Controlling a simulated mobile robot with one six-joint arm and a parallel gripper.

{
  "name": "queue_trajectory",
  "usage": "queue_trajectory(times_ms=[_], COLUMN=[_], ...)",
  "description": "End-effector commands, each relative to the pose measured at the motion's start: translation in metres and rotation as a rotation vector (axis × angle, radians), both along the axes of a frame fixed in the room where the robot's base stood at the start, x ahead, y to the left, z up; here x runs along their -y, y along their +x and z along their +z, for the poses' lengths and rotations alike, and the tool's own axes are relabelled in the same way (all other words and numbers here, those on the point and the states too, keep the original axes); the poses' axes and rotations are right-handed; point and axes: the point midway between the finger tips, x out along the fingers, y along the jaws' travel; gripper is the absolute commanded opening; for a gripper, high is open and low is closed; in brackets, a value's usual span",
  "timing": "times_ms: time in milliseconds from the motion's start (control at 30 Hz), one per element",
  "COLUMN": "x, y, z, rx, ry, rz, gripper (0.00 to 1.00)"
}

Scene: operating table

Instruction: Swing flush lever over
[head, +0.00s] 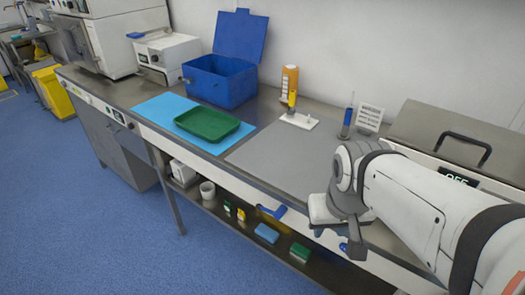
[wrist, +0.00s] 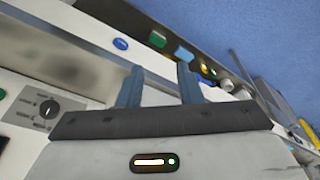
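A blue lever (head: 272,212) sticks out from the front edge of the bench, left of my gripper; I take it to be the flush lever. I cannot make it out in the wrist view. A second blue part (head: 343,247) shows low beside my gripper, partly covered; a blue oval (wrist: 121,44) on the front panel in the wrist view may be the same part. My gripper (head: 352,246) hangs at the bench's front edge. In the wrist view its two fingers (wrist: 160,86) stand apart with nothing held between them.
The grey mat (head: 275,160) on the bench is mostly clear. A green tray (head: 207,124) lies on a blue sheet near a blue open box (head: 218,82). A lower shelf holds sponges (head: 266,233) and a cup (head: 207,190). A steel lidded unit (head: 450,135) stands at the right.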

Motion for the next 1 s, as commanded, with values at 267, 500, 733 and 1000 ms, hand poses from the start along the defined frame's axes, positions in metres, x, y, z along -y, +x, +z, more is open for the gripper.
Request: queue_trajectory(times_ms=[267,500,733,1000], x=[-0.001,-0.009,-0.066,-0.119], y=[0.002,0.049,0.121,0.163], z=[0.000,-0.009,-0.041,-0.077], rx=[-0.002,-0.041,-0.088,-0.114], ry=[-0.003,-0.071,-0.185,-0.267], rz=[0.010,0.220,0.595,0.873], gripper=[0.32,0.32,0.32,0.32])
